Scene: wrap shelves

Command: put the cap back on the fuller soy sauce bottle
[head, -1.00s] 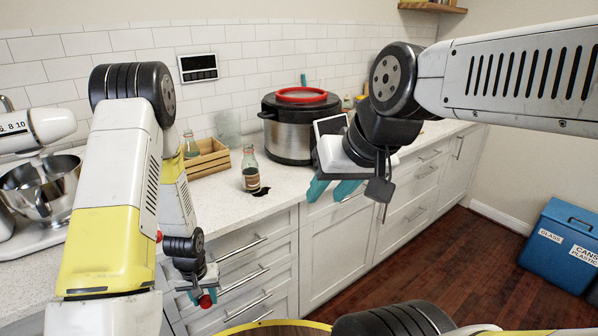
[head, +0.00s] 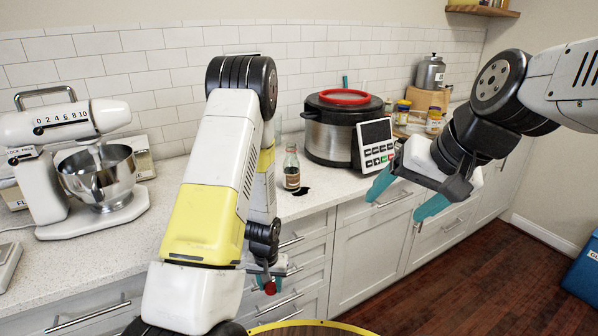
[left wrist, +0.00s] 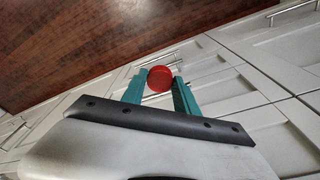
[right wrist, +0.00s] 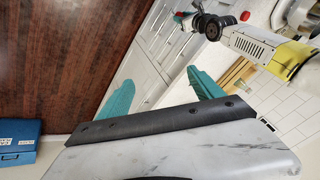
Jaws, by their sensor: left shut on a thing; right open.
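A glass soy sauce bottle (head: 291,172) stands upright and uncapped on the counter, with dark sauce in its lower part and a dark spill (head: 302,191) beside it. My left gripper (head: 268,282) is low in front of the drawers, below the counter's edge. It is shut on a red cap (head: 269,288); the left wrist view shows this cap (left wrist: 160,78) between the fingertips. My right gripper (head: 396,206) is open and empty, in front of the cabinets to the right of the bottle. The second bottle from the earlier frame is hidden behind my left arm.
A steel cooker (head: 330,140) with a red ring stands behind and right of the bottle. A stand mixer (head: 75,122) is at the left. A wooden crate (right wrist: 237,73) shows in the right wrist view. A round yellow-edged surface (head: 310,325) is at the bottom.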

